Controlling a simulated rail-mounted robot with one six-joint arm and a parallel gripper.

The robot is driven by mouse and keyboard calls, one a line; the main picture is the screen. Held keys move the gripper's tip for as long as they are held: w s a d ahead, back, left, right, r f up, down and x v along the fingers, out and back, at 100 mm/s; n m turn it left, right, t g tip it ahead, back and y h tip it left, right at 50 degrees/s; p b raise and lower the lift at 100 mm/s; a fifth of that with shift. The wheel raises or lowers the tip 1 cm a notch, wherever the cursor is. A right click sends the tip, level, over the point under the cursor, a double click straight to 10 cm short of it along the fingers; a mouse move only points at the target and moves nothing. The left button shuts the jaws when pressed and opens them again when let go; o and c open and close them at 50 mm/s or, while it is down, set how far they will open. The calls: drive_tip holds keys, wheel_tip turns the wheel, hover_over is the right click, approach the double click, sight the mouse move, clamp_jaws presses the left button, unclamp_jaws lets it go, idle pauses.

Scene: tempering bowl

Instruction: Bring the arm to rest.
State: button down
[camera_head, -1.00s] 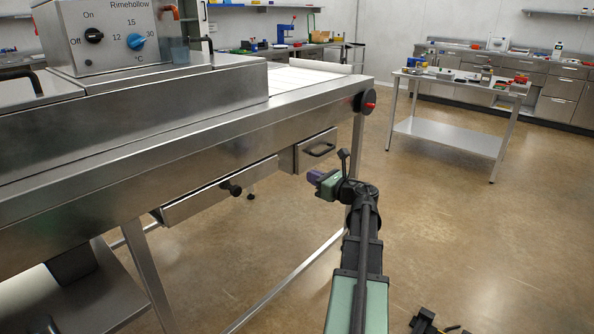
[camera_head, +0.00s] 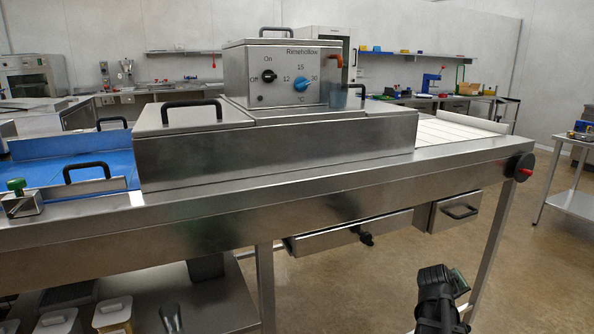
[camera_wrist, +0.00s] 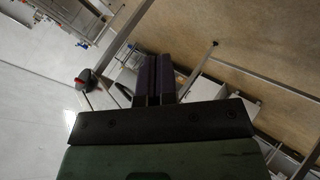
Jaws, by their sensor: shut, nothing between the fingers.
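My gripper (camera_wrist: 155,60) shows in the wrist view as two dark purple fingers lying close side by side, shut with nothing between them. Beyond the fingers lie the bench underside and the floor, tilted in the picture. In the head view, part of my arm stands at the lower right, in front of the steel bench and below its drawers. The fingers cannot be made out there.
The steel bench (camera_head: 330,205) spans the head view, bearing the Rimehollow tempering unit (camera_head: 290,75). A drawer (camera_head: 455,212) and a red-tipped knob (camera_head: 522,167) are at its right end. Open floor (camera_head: 545,285) lies at the right. A side table (camera_head: 572,204) stands beyond.

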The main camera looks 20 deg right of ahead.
drive_tip(key=a+f+n+g+y, duration=0.1)
drive_tip(key=a+f+y, duration=0.15)
drive_tip(key=a, duration=1.15)
drive_tip(key=w+a+f+n+g+y, duration=0.15)
drive_tip(key=a+y, duration=0.25)
drive_tip(key=a, duration=1.1)
drive_tip(key=a+f+g+y, duration=0.1)
drive_tip(key=a+f+y, duration=0.15)
drive_tip(key=a, duration=1.15)
wheel_tip(320, 180, up, 27)
drive_tip(key=a+p, duration=0.1)
drive_tip(key=p, duration=2.5)
drive_tip(key=shift+y+p, duration=0.3)
drive_tip(key=shift+p, duration=0.1)
drive_tip(key=shift+s+a+r+t, duration=0.1)
drive_tip(key=shift+t, duration=0.15)
